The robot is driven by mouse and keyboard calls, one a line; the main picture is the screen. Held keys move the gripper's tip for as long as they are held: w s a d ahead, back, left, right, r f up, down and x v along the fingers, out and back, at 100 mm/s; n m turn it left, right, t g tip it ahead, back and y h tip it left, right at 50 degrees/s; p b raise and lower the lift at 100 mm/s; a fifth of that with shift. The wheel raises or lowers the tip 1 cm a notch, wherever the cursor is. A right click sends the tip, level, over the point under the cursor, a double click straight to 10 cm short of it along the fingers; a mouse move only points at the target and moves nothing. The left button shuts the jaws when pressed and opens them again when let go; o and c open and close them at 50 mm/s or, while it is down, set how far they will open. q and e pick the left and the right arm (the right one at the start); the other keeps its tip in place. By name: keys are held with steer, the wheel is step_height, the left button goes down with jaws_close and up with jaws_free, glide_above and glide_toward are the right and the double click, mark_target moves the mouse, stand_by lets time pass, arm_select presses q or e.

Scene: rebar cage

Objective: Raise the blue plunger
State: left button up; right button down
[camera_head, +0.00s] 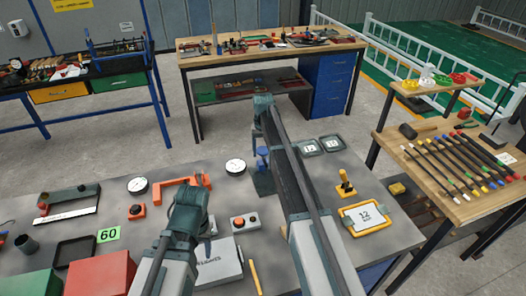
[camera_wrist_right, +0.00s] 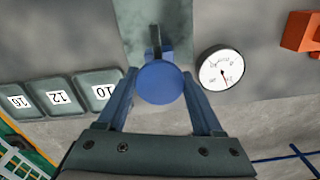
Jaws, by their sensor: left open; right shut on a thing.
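The blue plunger (camera_wrist_right: 160,85) has a round blue top in the right wrist view, with a dark upright part behind it. In the head view the plunger (camera_head: 262,152) stands over a dark blue-green base (camera_head: 263,182), partly hidden by my right arm. My right gripper (camera_wrist_right: 160,98) is shut on the plunger, one finger on each side of its round top. Whether the plunger sits raised or low cannot be told. My left gripper (camera_head: 190,205) is open and empty, above the front middle of the grey table.
A white dial gauge (camera_head: 236,166) stands just left of the plunger. Numbered trays (camera_head: 309,147) lie to the right. An orange clamp-like part (camera_head: 182,187), a red-button box (camera_head: 244,222), a grey case (camera_head: 218,262) and a yellow-framed 12 plate (camera_head: 366,217) also lie on the table.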

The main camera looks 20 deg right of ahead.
arm_select(q)
step_height(320, 180, up, 2)
steer(key=shift+r+p, duration=0.2)
steer(key=shift+p, duration=0.55)
arm_select(e)
step_height(320, 180, up, 2)
steer(key=shift+r, duration=0.2)
arm_select(q)
steer(key=shift+w+f, duration=0.1)
steer(key=shift+f, duration=0.05)
arm_select(e)
steer(key=shift+w+f, duration=0.15)
steer(key=shift+c, duration=2.2)
jaws_free()
steer(key=o, duration=0.4)
arm_select(q)
step_height(320, 180, up, 14)
steer(key=p, duration=1.3)
steer(key=shift+p, duration=0.3)
arm_select(e)
step_height(320, 180, up, 14)
arm_select(q)
steer(key=shift+f, duration=0.1)
